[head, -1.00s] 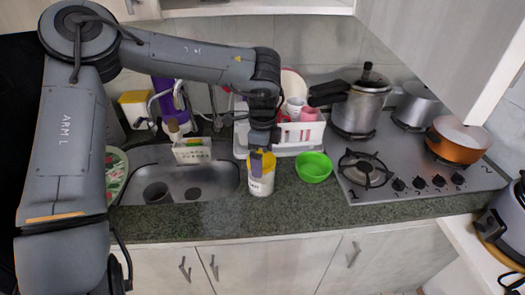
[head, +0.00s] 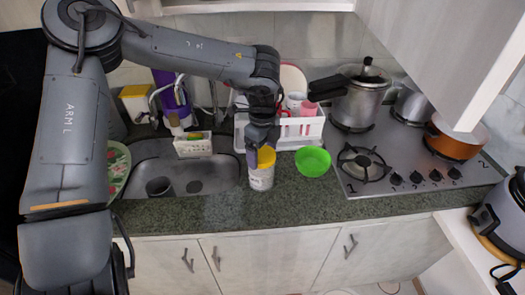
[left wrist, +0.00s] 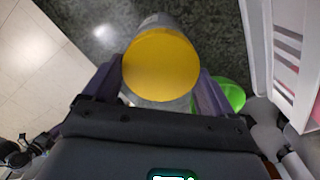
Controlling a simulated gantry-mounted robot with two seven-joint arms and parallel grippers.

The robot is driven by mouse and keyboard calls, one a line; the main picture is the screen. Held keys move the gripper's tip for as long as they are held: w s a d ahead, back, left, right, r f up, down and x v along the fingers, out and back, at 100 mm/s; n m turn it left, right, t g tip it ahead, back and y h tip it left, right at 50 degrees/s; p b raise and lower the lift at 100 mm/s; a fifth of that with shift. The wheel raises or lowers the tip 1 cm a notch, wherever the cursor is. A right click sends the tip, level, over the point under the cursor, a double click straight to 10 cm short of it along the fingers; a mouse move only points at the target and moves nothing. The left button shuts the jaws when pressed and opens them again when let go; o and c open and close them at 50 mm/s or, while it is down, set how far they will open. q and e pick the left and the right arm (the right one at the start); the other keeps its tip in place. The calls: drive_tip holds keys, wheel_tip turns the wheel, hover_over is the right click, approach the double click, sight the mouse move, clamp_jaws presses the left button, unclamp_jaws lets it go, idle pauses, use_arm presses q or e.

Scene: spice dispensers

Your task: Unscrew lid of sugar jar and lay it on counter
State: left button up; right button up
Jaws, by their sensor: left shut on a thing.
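The sugar jar (head: 261,179) is a white cylinder with a label, standing on the counter between the sink and the green bowl. Its yellow lid (head: 266,155) is on top of the jar. My left gripper (head: 260,152) comes from above and is shut on the lid. In the left wrist view the round yellow lid (left wrist: 161,66) sits between the two purple fingers of the left gripper (left wrist: 161,85), and the jar body is mostly hidden below it. My right gripper is not in view.
A green bowl (head: 312,161) stands just right of the jar. A white dish rack (head: 290,142) with cups is behind it. The sink (head: 200,176) lies to the left and the gas stove (head: 410,165) to the right. The front counter strip (head: 225,211) is clear.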

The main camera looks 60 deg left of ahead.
sight(263, 154)
use_arm(q)
drive_tip(key=shift+f+n+b, duration=0.15)
drive_tip(key=shift+n+b, duration=0.65)
drive_tip(key=shift+n, duration=0.6)
drive_tip(key=n+b, duration=0.2)
drive_tip(key=n, duration=0.2)
drive_tip(key=shift+w, duration=0.1)
drive_tip(key=shift+a+r+n+b, duration=0.15)
drive_tip(key=shift+n+b, duration=0.3)
drive_tip(key=shift+n, duration=0.75)
drive_tip(key=o, duration=0.4)
drive_tip(key=shift+r, duration=0.1)
drive_tip(key=c, duration=0.3)
drive_tip(key=shift+r+p, duration=0.85)
drive_tip(key=shift+r, duration=0.2)
drive_tip(key=shift+r+p, duration=1.1)
drive_tip(key=shift+r, duration=0.25)
drive_tip(key=shift+r+p, duration=0.45)
drive_tip(key=shift+r, duration=0.15)
